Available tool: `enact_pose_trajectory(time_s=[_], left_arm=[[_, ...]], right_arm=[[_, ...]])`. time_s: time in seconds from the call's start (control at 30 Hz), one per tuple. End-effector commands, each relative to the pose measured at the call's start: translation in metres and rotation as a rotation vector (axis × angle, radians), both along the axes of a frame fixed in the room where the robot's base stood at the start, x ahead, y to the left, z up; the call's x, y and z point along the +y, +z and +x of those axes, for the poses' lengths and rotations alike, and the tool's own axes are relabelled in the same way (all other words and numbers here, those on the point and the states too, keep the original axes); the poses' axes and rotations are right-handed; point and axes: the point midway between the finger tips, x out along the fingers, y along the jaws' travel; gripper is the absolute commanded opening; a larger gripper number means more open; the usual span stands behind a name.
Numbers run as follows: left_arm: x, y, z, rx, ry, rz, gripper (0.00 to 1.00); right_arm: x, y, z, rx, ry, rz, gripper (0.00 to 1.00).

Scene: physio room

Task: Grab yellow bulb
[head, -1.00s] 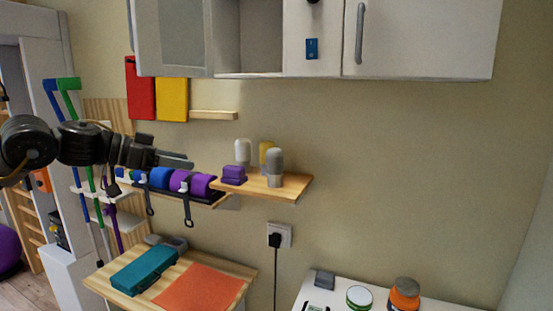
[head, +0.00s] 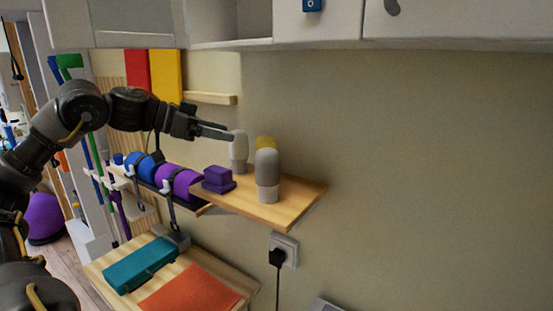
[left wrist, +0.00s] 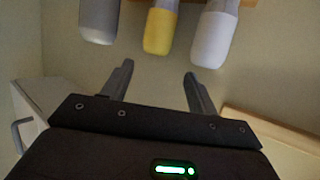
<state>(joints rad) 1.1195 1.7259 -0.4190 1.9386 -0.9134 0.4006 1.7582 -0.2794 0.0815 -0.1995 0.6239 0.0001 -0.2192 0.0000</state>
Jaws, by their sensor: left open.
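The yellow bulb (head: 265,142) stands on a small wooden wall shelf (head: 290,205), mostly hidden behind a grey bulb (head: 267,172) in the head view. A white bulb (head: 238,150) stands to its left. In the left wrist view the yellow bulb (left wrist: 160,30) is in the middle, between the grey bulb (left wrist: 99,20) and the white bulb (left wrist: 214,38). My left gripper (head: 228,131) is open and empty, left of the bulbs at about the height of their tops. Its fingers (left wrist: 159,78) point towards the bulbs, apart from them. My right gripper is not in view.
Purple blocks (head: 218,180) sit on the shelf's left part. A rack with blue and purple rolls (head: 173,180) is left of it. A white cabinet (head: 320,25) hangs above. A wooden table (head: 190,262) with a teal case (head: 140,265) is below.

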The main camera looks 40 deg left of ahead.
Motion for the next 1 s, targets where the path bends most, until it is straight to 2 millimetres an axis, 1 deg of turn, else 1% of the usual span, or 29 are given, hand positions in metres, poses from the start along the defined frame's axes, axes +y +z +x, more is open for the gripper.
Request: enact_pose_trajectory(time_s=[0.07,0.2,0.3,0.37,0.43,0.6,0.67,0.77,0.9,1.0], left_arm=[[-0.002,0.000,0.003,-0.001,-0.005,-0.001,0.59],[-0.011,-0.004,0.019,0.002,-0.009,-0.003,0.59],[-0.018,-0.009,0.032,0.002,-0.007,-0.003,0.59],[-0.021,-0.012,0.038,0.000,-0.005,-0.003,0.59],[-0.023,-0.016,0.043,0.001,-0.004,-0.002,0.59],[-0.025,-0.019,0.047,-0.001,0.000,0.000,0.59],[-0.025,-0.019,0.048,0.000,0.000,-0.001,0.59],[-0.031,-0.019,0.056,0.002,-0.002,-0.001,0.59],[-0.041,-0.025,0.074,0.003,-0.004,-0.003,0.59],[-0.046,-0.031,0.085,0.000,-0.002,-0.002,0.59]], right_arm=[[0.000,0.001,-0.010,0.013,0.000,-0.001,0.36],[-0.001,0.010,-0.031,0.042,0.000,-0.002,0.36],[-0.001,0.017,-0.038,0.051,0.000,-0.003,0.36],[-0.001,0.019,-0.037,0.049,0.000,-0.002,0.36],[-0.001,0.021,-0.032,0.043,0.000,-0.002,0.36],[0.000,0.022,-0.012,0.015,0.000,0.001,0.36],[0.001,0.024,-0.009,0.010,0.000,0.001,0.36],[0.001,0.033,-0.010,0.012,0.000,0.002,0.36],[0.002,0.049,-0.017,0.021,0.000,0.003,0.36],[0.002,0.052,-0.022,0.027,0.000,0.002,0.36]])
